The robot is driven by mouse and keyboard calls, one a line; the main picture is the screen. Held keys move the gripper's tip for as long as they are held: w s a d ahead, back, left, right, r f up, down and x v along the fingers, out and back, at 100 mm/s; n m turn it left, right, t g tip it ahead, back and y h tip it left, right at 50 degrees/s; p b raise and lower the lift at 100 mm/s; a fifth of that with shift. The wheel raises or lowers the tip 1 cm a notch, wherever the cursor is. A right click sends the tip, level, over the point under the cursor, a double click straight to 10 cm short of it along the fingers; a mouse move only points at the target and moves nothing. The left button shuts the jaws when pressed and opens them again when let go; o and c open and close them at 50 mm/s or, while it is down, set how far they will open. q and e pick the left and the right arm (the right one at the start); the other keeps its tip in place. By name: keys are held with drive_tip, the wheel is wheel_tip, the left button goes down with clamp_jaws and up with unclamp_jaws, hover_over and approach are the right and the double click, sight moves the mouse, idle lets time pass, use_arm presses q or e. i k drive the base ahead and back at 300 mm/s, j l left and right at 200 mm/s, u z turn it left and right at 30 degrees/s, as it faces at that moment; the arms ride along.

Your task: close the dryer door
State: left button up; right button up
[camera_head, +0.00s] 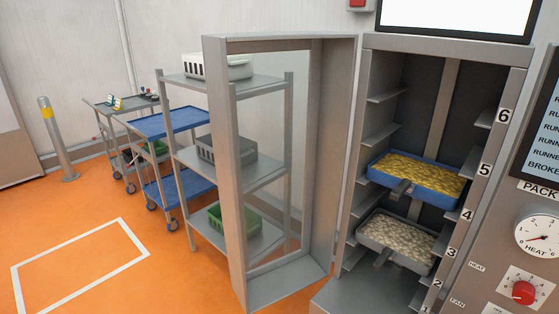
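The dryer door (222,170) stands wide open, a grey metal frame with a clear window. It swings out to the left of the dryer cabinet (440,56). The cabinet's inside is exposed, with numbered shelf levels along its right edge. A blue tray (453,196) of yellow pieces sits inside on an upper level. A grey tray (420,264) of pale pieces sits below it. Both trays have a handle facing the front. Neither of my grippers shows in the head view.
A shelf rack (182,160) with bins stands behind the door and shows through its window. A blue cart (170,124) and a yellow-topped post (57,140) stand farther left. Orange floor (165,285) is clear at front left. A heat dial (540,236) and red knob (523,291) are at right.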

sight(333, 55)
drive_tip(key=i+j+z, duration=0.65)
drive_tip(key=j+z, duration=0.2)
drive_tip(key=i+j+z, duration=0.15)
drive_tip(key=j+z, duration=0.15)
drive_tip(key=j, duration=0.2)
drive_tip(key=i+j+z, duration=0.1)
drive_tip(key=j+z, duration=0.45)
drive_tip(key=j, duration=0.3)
drive_tip(key=j+z, duration=0.3)
drive_tip(key=j, duration=0.15)
drive_tip(key=k+j+z, duration=0.2)
drive_tip(key=j, duration=0.15)
drive_tip(key=k+j+z, duration=0.2)
drive_tip(key=j, duration=0.15)
drive_tip(key=k+j+z, duration=0.2)
drive_tip(key=j, duration=0.15)
drive_tip(key=j+z, duration=0.15)
drive_tip(key=z, duration=0.2)
drive_tip(key=j+z, duration=0.15)
drive_tip(key=z, duration=0.25)
drive_tip(key=i, duration=0.05)
